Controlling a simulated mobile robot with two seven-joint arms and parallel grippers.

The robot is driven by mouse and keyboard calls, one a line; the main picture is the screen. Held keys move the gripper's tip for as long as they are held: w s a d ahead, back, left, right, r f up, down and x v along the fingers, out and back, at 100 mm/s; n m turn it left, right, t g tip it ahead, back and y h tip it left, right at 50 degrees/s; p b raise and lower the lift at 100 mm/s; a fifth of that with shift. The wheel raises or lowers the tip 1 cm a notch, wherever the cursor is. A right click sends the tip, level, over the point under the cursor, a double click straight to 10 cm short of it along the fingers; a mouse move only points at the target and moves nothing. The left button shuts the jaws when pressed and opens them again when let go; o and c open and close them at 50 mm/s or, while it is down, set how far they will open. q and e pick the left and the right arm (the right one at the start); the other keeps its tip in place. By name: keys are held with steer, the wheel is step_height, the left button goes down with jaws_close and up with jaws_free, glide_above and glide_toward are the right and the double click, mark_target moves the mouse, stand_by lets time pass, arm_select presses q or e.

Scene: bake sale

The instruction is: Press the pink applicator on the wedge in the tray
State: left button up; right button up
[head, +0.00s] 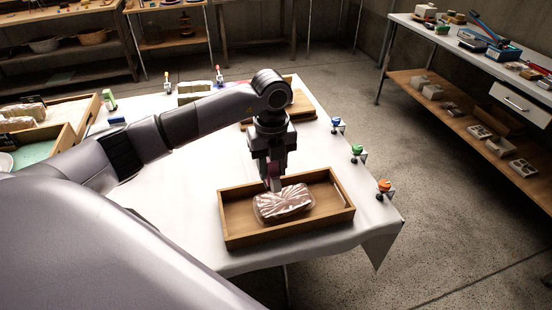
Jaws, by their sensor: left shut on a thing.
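A wooden tray (235,230) sits near the front right of the white-covered table. In it lies the wedge (288,203), a pale, pinkish piece in clear glossy wrap. My left gripper (273,184) points straight down over the wedge's back left part. It is shut on a small pinkish thing that I take for the pink applicator, mostly hidden between the fingers. Its lower end is at or just above the wrap; I cannot tell whether they touch. My right gripper is not in view.
Blue (337,124), green (357,151) and orange (384,187) topped items line the table's right edge. A wooden board (302,109) lies behind my gripper. Wooden crates (66,140) stand at the left. A workbench (450,42) stands at the right, across open floor.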

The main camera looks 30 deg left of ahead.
mark_target(274, 190)
arm_select(q)
steer(key=shift+s+d, duration=0.15)
steer(key=shift+d, duration=0.2)
steer(key=shift+f, duration=0.15)
step_height(274, 190, down, 6)
steer(key=b, duration=0.4)
steer(key=shift+b, duration=0.3)
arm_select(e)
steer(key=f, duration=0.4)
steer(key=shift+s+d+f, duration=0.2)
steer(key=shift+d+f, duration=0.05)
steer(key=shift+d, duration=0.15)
arm_select(q)
steer(key=shift+f+b, duration=0.35)
steer(key=shift+f, duration=0.05)
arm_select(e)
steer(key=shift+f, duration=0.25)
arm_select(q)
steer(key=shift+r+p, duration=2.9)
steer(key=shift+r, duration=0.7)
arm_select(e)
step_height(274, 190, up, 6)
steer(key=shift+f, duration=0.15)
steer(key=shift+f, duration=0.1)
